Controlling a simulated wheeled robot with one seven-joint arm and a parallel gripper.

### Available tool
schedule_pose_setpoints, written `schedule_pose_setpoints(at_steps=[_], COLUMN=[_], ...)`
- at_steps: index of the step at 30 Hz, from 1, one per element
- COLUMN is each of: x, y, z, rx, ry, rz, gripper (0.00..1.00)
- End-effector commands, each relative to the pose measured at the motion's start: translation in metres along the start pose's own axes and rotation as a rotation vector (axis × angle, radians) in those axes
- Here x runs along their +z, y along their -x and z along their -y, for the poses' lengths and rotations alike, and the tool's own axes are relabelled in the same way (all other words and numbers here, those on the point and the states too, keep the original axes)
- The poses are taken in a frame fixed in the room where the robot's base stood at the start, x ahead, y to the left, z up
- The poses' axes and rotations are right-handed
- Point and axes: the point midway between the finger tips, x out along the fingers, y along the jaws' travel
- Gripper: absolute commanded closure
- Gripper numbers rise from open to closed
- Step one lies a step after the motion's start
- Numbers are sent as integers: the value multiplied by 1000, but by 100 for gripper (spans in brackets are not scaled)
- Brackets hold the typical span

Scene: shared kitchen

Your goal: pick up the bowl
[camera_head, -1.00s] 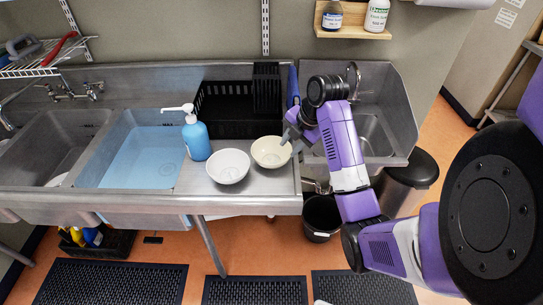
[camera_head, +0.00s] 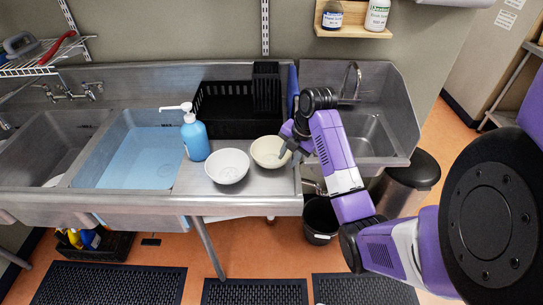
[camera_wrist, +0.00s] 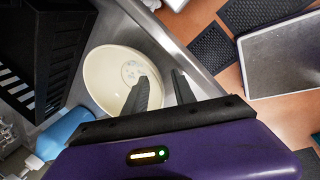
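A cream bowl (camera_head: 266,153) stands upright on the metal drainboard; it also fills the middle of the wrist view (camera_wrist: 108,80). A white bowl (camera_head: 228,168) stands to its left at the drainboard's front; I cannot make it out in the wrist view. My gripper (camera_head: 287,153) is at the cream bowl's right rim, pointing down. In the wrist view my gripper (camera_wrist: 162,90) is open, with one finger over the bowl's inside and the other beyond its rim. I cannot tell whether either finger touches the bowl.
A blue soap bottle (camera_head: 195,140) stands left of the bowls. A black dish rack (camera_head: 225,105) is behind them. A sink basin with blue water (camera_head: 135,155) lies left, and another basin (camera_head: 370,135) right. A black bin (camera_head: 320,216) stands on the floor below.

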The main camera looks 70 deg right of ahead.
Motion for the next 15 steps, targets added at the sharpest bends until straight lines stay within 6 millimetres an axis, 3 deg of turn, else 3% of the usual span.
schedule_pose_setpoints(at_steps=[8, 12, 15], x=[0, 0, 0], y=[-3, -3, -3], z=[0, 0, 0], rx=[1, 1, 1], ry=[0, 0, 0], rz=[1, 1, 1], gripper=[70, 98, 100])
